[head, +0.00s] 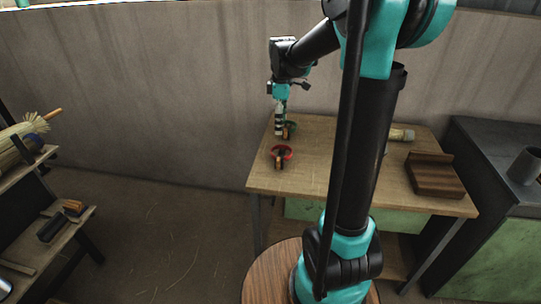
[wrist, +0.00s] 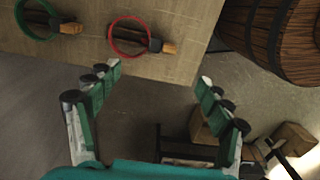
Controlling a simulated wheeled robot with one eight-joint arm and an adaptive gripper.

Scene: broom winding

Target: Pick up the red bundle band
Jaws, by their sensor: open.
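The red bundle band (head: 291,153) lies on the wooden table near its left front corner. In the wrist view the red band (wrist: 111,35) is a thin ring around part of a dark, wood-tipped piece (wrist: 157,46). My gripper (head: 281,117) is above the table's left edge, behind the red band in the head view. In the wrist view my gripper (wrist: 159,74) has its fingers wide apart with nothing between them. The red band is beyond the fingertips, toward the top of the picture, and apart from them.
A green band (wrist: 18,20) lies beside the red one, with a similar piece at it. A brown wooden block (head: 434,177) stands on the table's right side. A dark bench (head: 495,150) adjoins at right. A wooden barrel (wrist: 272,40) is near the table edge. The table's front middle is clear.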

